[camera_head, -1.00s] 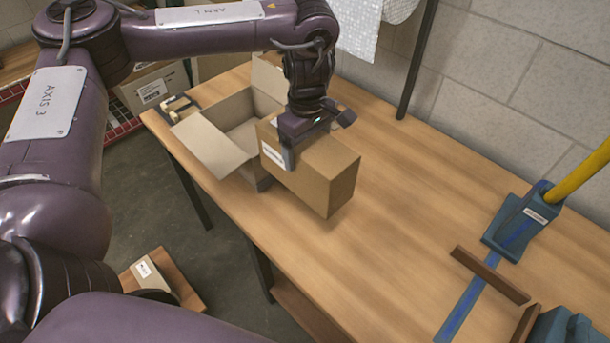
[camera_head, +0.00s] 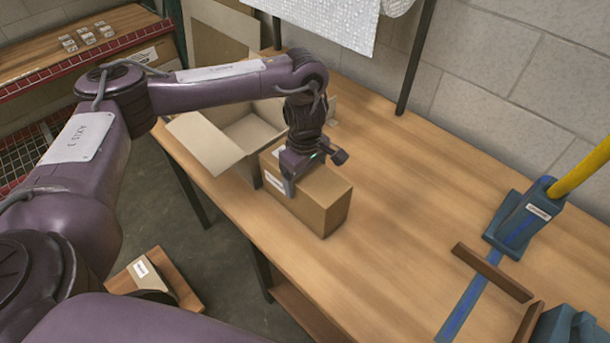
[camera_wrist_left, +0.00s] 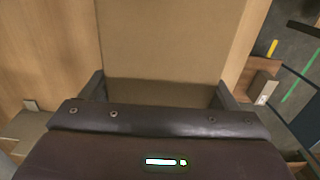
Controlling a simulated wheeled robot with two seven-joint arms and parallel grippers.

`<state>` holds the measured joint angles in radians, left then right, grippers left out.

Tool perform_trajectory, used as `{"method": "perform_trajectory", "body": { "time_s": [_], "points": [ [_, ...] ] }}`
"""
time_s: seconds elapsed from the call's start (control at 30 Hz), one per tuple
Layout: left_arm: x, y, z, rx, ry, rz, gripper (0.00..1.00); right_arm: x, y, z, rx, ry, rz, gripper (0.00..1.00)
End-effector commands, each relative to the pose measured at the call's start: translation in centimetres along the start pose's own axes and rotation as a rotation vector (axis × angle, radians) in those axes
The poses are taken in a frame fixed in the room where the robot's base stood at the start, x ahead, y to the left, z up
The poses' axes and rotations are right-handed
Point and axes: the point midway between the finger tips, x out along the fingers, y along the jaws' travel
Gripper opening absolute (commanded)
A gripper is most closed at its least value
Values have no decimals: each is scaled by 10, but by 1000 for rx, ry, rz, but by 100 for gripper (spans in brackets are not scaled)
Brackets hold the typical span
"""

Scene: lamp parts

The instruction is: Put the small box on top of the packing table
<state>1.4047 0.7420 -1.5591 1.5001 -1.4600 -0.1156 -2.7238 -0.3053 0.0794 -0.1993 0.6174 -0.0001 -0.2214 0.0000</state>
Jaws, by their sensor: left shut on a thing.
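The small box (camera_head: 325,202) is a closed brown cardboard box with a white label on its left end. It is at the table's front edge side, on or just above the wooden top of the packing table (camera_head: 420,210); I cannot tell whether its underside touches. My left gripper (camera_head: 288,180) is shut on the box from above, near its left end. In the left wrist view the box (camera_wrist_left: 170,40) fills the middle between the two fingers (camera_wrist_left: 163,92). My right gripper is not in view.
An open cardboard box (camera_head: 210,145) stands just left of the held box. A blue tool with a yellow handle (camera_head: 525,215) and wooden strips (camera_head: 490,272) are on the right. The middle of the tabletop is clear. A smaller box (camera_head: 146,272) sits low at the left.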

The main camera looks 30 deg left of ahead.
Motion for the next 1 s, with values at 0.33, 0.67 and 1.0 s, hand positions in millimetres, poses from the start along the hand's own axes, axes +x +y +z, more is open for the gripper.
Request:
{"method": "perform_trajectory", "body": {
  "time_s": [0.33, 0.67, 1.0],
  "points": [
    [2, 0, 0, 0, 0, 0, 96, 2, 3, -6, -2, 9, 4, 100],
    [-3, 0, 0, 0, 0, 1, 100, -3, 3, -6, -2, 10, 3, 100],
    [-58, 2, -1, 2, 4, 7, 100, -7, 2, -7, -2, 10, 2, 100]
  ]
}}
